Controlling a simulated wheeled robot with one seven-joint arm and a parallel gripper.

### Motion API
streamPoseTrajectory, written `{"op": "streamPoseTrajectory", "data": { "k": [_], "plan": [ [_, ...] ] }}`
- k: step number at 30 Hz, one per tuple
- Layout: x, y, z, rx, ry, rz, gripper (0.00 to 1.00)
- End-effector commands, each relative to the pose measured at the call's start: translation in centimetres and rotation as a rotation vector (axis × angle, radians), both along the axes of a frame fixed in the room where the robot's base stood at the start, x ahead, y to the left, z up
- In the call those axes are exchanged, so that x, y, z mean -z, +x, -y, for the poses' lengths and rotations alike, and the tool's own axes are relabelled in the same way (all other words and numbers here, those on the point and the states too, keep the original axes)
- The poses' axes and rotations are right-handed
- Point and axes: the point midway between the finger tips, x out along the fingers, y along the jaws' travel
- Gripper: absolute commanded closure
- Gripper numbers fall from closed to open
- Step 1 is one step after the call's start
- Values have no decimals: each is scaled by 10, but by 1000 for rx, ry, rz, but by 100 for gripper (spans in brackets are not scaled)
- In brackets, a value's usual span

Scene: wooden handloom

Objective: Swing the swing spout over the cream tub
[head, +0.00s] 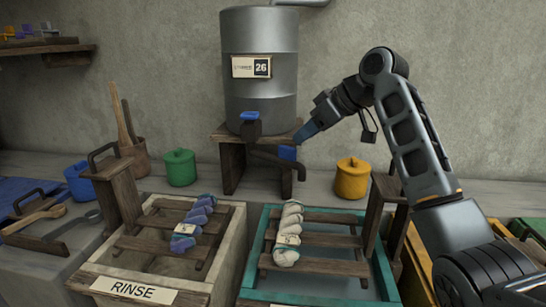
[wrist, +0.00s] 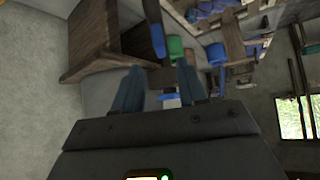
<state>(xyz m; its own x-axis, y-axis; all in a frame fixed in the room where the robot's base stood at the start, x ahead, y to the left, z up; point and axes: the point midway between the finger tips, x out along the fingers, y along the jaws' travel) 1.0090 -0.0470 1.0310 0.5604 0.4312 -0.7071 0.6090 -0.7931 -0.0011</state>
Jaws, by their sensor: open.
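The swing spout (head: 268,158) is a dark pipe below the grey tank, with a blue grip (head: 287,152) near its outer end. It points right, and its downturned tip shows behind the teal tub's back rim. The cream tub (head: 238,235) stands left of the teal tub, with a RINSE label on its front. My gripper (head: 303,133) is open and empty, just above and right of the blue grip, seemingly apart from it. In the wrist view my gripper (wrist: 160,66) has both blue fingers spread. A blue piece beyond them is probably the grip.
The tank (head: 260,65) stands on a wooden stand (head: 232,165) with a blue-handled tap (head: 250,117). The teal tub (head: 268,235) holds a rack with a white skein (head: 289,235). A purple skein (head: 194,222) lies on the cream tub's rack. Green (head: 180,167) and yellow (head: 352,179) pots stand behind.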

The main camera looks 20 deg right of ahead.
Motion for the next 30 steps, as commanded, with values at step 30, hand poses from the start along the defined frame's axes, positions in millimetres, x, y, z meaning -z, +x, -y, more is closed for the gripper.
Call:
{"op": "streamPoseTrajectory", "data": {
  "k": [30],
  "plan": [
    [55,43,-33,-1,-1,0,60]
  ]
}}
